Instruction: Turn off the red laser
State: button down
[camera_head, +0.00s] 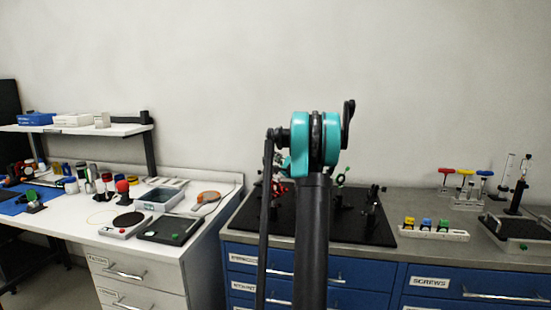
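The black optical breadboard (385,236) lies on the grey bench top at the middle, with several small optical mounts on it. A small part with red on it (278,188) shows just left of my arm; I cannot tell whether it is the red laser. No laser switch or beam can be made out. My arm with its teal joint stands upright in front of the breadboard and hides its middle. I cannot make out my gripper or its fingers.
Right of the breadboard is a white holder with yellow, blue and green items (433,231). Coloured-handled tools (465,177) and a black stand (518,190) are farther right. On the left, a white bench (100,232) carries trays, a scale and bottles. Blue drawers (475,287) are below.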

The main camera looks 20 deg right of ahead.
jog(key=shift+a+r+n+g, duration=0.15)
jog(key=shift+r+n+g, duration=0.15)
jog(key=shift+n, duration=0.5)
jog(key=n+g, duration=0.1)
jog(key=n, duration=0.1)
jog(key=a+r+n+g, duration=0.1)
jog(key=n, duration=0.1)
jog(key=shift+w+a+r+n, duration=0.1)
jog(key=shift+w+r+n, duration=0.05)
jog(key=shift+n, duration=0.15)
